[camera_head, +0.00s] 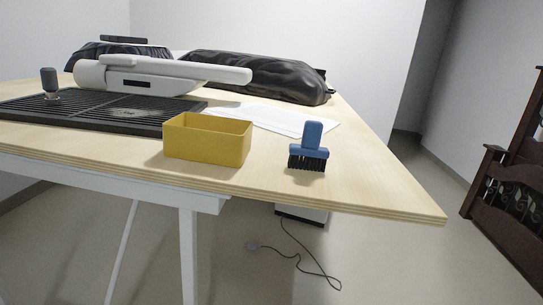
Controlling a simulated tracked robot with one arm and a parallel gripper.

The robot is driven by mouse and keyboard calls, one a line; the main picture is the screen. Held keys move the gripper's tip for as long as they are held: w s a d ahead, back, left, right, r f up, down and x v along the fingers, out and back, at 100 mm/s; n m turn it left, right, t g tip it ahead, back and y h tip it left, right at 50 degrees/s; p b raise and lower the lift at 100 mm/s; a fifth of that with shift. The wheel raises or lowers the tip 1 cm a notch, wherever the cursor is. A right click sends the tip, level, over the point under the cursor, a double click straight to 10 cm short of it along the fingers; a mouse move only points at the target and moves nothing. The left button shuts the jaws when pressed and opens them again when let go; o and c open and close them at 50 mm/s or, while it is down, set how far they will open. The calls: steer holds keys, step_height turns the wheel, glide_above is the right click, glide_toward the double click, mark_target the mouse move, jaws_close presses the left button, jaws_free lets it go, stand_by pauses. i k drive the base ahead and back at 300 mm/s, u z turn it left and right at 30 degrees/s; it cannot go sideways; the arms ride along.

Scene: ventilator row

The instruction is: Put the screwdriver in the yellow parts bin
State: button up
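The yellow parts bin (207,139) stands on the wooden table near its front edge, open at the top; its inner floor is hidden. On the black ribbed mat (120,116) at the far left stands an upright thing with a dark grey-blue handle (48,80) and a small pale base. It may be the screwdriver, but I cannot tell for sure. No other screwdriver shows. My gripper is not in view.
A blue brush (311,146) with black bristles stands right of the bin. A white sheet (275,118) lies behind them. A white device (150,75) and black bags (260,75) fill the back. The table's right corner (405,205) is clear.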

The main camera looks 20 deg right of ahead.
mark_target(208, 153)
steer(key=z, duration=0.1)
steer(key=i, duration=1)
steer(key=u, duration=0.05)
